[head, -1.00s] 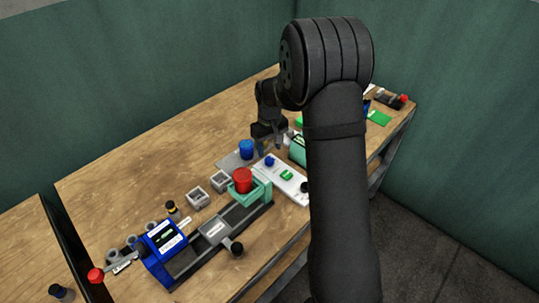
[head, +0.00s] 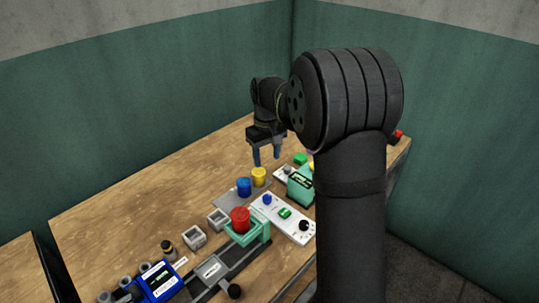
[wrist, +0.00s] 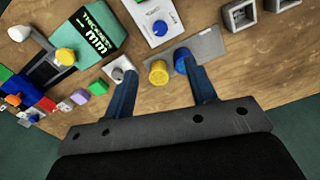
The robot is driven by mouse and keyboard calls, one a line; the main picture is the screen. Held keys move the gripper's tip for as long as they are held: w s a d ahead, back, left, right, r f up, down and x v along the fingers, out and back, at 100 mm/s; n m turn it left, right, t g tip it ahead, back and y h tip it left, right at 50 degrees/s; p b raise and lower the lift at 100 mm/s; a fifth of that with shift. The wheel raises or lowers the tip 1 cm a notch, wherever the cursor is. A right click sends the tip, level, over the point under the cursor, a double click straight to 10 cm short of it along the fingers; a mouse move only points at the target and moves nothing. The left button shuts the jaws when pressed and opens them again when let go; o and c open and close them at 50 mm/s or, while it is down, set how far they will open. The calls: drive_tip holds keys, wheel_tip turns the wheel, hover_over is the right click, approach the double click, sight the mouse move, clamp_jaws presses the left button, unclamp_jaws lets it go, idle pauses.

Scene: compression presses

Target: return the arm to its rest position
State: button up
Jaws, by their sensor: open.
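My gripper (head: 267,155) is open and empty, held above the wooden table (head: 130,205) behind the blue and yellow cylinders. Its two blue-grey fingers point down, and they also show apart in the wrist view (wrist: 163,90). My arm rises at the right of the head view and bends over at a large dark joint. The yellow cylinder (head: 259,177) and blue cylinder (head: 244,187) stand on a grey plate (head: 228,199).
A white control panel (head: 270,209), a teal thickness gauge (head: 301,187), grey square blocks (head: 194,237) and a blue display unit (head: 158,282) stand around. Green walls stand behind the table.

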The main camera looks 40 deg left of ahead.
sight(267, 198)
drive_tip(key=shift+f, duration=0.15)
wheel_tip(267, 198, down, 17)
drive_tip(key=shift+f, duration=0.15)
idle(0.4)
drive_tip(key=shift+f, duration=0.25)
drive_tip(key=shift+r+m, duration=0.3)
drive_tip(key=shift+m, duration=0.5)
drive_tip(key=m, duration=1)
drive_tip(key=shift+m, duration=0.4)
drive_tip(key=m, duration=0.4)
idle(1.1)
